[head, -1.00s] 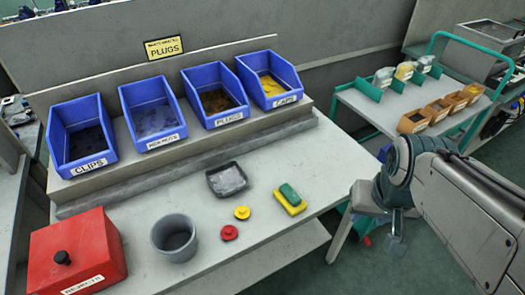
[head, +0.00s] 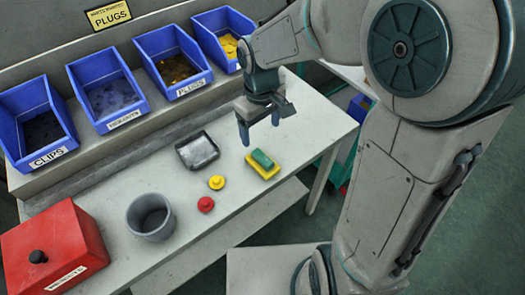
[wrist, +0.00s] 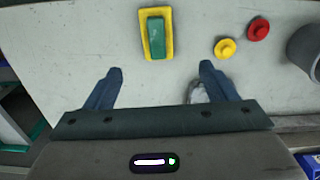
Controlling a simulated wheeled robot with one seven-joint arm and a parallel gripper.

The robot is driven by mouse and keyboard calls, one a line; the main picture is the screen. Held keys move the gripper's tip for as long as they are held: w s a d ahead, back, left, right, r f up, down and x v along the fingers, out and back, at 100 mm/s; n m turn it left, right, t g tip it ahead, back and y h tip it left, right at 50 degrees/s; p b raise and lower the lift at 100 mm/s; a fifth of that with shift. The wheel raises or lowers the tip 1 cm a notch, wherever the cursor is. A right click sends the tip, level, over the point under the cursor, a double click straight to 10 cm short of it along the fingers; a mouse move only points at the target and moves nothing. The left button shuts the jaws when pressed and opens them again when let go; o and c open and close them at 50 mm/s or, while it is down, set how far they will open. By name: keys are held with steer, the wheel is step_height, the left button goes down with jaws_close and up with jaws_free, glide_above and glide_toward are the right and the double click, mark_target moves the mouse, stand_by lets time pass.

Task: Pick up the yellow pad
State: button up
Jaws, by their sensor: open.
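The yellow pad (head: 268,175) lies flat on the table near its right edge in the head view. A green block (head: 262,158) rests on top of it and covers its middle. In the wrist view the pad (wrist: 170,35) is upright in the picture at the top middle, with the green block (wrist: 157,35) on it. My gripper (head: 261,130) is open and empty, pointing down above the table, just behind the pad in the head view. In the wrist view its fingertips (wrist: 160,72) are spread to either side, below the pad in the picture and apart from it.
Yellow (head: 217,182) and red (head: 205,204) knobs lie left of the pad. A grey tray (head: 184,150), a grey cup (head: 150,218) and a red box (head: 88,232) stand further left. Several blue bins (head: 160,90) line the back shelf. The table in front of the pad is clear.

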glide_above(263, 157)
steer(key=f, duration=0.8)
steer(key=shift+s+a, duration=0.1)
steer(key=shift+a, duration=0.1)
steer(key=shift+d+f, duration=0.15)
steer(key=shift+f, duration=2.6)
steer(key=c, duration=1.1)
